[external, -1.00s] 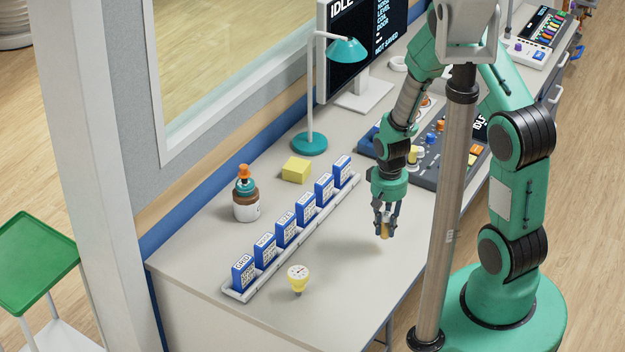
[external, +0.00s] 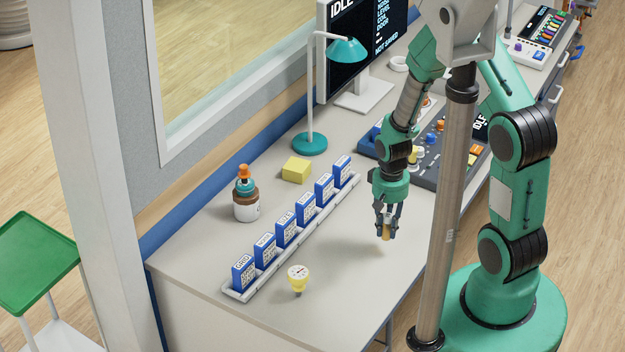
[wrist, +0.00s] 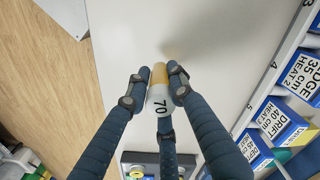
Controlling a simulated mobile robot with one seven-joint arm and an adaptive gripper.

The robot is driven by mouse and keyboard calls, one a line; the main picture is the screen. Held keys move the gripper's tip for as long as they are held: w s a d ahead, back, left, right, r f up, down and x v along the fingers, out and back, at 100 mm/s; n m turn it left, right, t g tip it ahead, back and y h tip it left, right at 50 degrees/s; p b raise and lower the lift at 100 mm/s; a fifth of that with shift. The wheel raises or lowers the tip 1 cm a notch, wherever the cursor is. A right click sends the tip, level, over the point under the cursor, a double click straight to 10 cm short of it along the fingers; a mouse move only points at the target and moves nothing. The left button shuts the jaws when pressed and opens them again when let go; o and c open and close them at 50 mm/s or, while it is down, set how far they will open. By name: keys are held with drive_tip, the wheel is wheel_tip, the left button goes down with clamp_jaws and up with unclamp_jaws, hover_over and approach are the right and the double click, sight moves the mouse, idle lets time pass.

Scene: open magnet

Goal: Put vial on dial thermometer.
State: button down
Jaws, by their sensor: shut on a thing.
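The dial thermometer (external: 298,278) stands near the desk's front edge, with a round white face on top and a yellow body. It is to the left of and nearer the camera than my gripper, apart from it.
A white rail (external: 332,204) with several blue boxes (external: 285,231) runs along the desk behind the thermometer. A yellow block (external: 296,170), a stacked jar (external: 246,205) and a teal lamp (external: 309,144) stand farther back. The desk between gripper and thermometer is clear.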

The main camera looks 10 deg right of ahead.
drive_tip(key=s+a+r+n+p, duration=0.2)
drive_tip(key=s+a+r+n, duration=0.1)
drive_tip(key=s+a, duration=0.5)
drive_tip(key=s+a+r+n+p, duration=0.2)
drive_tip(key=s+a+r, duration=0.4)
drive_tip(key=s, duration=0.8)
drive_tip(key=shift+s+a+n, duration=0.15)
drive_tip(key=shift+a+n, duration=0.55)
drive_tip(key=shift+a, duration=0.55)
drive_tip(key=b, duration=0.1)
hover_over(298, 272)
drive_tip(key=shift+f, duration=0.7)
drive_tip(key=shift+f, duration=1.75)
drive_tip(key=shift+f+b, duration=0.1)
drive_tip(key=shift+b, duration=0.2)
